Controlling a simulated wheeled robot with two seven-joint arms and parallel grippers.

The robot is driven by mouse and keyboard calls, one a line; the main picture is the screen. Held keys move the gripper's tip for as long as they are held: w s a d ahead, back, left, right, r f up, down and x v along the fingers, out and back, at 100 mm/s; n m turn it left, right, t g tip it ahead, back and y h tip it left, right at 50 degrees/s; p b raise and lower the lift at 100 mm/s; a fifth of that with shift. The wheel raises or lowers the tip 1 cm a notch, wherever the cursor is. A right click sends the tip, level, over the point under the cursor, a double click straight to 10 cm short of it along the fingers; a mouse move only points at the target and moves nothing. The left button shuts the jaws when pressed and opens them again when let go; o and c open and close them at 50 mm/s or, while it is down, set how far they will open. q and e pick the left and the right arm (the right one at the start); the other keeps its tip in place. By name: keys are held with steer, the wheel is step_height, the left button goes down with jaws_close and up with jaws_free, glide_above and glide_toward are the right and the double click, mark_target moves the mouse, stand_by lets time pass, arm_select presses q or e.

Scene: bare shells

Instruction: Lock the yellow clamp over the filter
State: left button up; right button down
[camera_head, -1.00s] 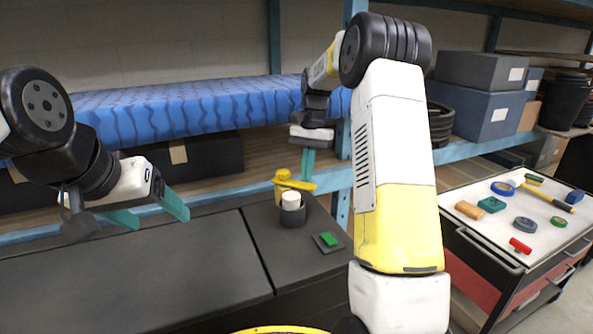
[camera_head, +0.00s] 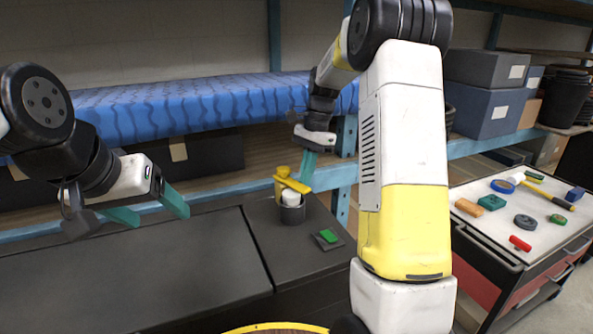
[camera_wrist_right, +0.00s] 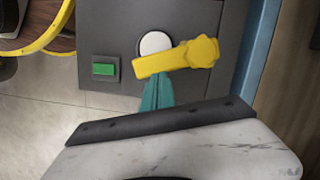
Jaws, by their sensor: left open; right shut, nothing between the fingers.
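The yellow clamp (camera_head: 292,183) has a post with a knob and a flat bar on top. In the right wrist view the clamp bar (camera_wrist_right: 160,64) reaches left from its knob and overlaps the lower edge of the round white filter (camera_wrist_right: 154,42), leaving most of its top uncovered. The filter (camera_head: 291,199) sits upright in a dark round holder (camera_head: 292,214). My right gripper (camera_head: 307,178) is shut and empty, its teal fingertips (camera_wrist_right: 157,82) beside the bar, seemingly touching its edge. My left gripper (camera_head: 157,212) is open and empty, far left above the dark bench.
A green button (camera_head: 328,236) on a dark plate is in front of the holder. A blue shelf beam (camera_head: 225,191) runs behind the bench (camera_head: 190,265). A tool cart (camera_head: 480,210) stands right. The bench's left part is clear.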

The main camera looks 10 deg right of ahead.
steer(key=m, duration=0.1)
steer(key=s+a+m, duration=0.1)
steer(key=shift+s+m+t, duration=0.2)
steer(key=shift+m+t, duration=0.1)
steer(key=shift+m, duration=0.1)
steer(key=shift+s+a, duration=0.15)
steer(key=shift+a, duration=0.05)
steer(key=shift+a+r, duration=0.1)
stand_by(0.3)
